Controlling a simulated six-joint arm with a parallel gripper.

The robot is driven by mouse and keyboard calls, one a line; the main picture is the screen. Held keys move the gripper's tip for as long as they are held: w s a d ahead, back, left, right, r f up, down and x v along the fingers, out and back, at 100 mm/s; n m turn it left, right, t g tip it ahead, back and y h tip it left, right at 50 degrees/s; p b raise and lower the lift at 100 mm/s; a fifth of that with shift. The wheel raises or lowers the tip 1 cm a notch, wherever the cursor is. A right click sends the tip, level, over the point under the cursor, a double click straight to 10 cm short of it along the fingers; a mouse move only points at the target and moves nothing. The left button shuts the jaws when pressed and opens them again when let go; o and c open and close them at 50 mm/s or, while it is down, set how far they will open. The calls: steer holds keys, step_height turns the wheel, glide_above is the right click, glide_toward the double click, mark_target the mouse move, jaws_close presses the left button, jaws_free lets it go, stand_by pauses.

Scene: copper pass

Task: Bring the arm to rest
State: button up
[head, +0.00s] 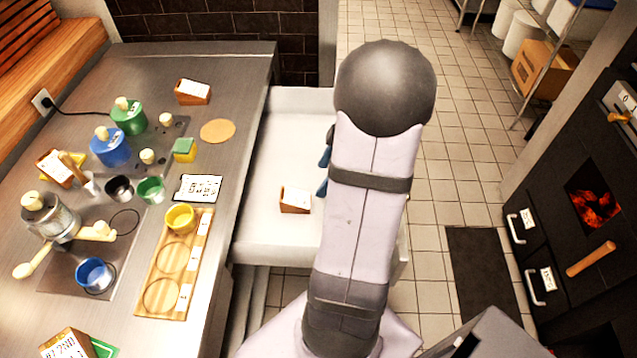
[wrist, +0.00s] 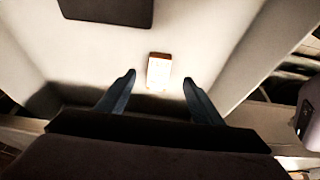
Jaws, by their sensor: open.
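My gripper (wrist: 160,82) is open and empty in the wrist view, its two dark fingers spread apart. It hangs over a white tray-like surface (wrist: 90,60). A small wooden block with a white label (wrist: 159,70) lies beyond the fingertips, seen between them but not held. In the head view the same labelled block (head: 295,199) lies on the white surface (head: 270,235), left of my arm. My arm hides most of the gripper there; only a blue-dark bit of it (head: 323,172) shows at the arm's left edge.
The steel counter (head: 225,75) at left holds a wooden board (head: 154,303) with a yellow cup (head: 180,218), a blue cup (head: 95,275), a green cup (head: 151,190) and canisters. An oven with glowing coals (head: 595,203) stands at right. Tiled floor lies between.

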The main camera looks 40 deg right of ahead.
steer(key=shift+v, duration=0.75)
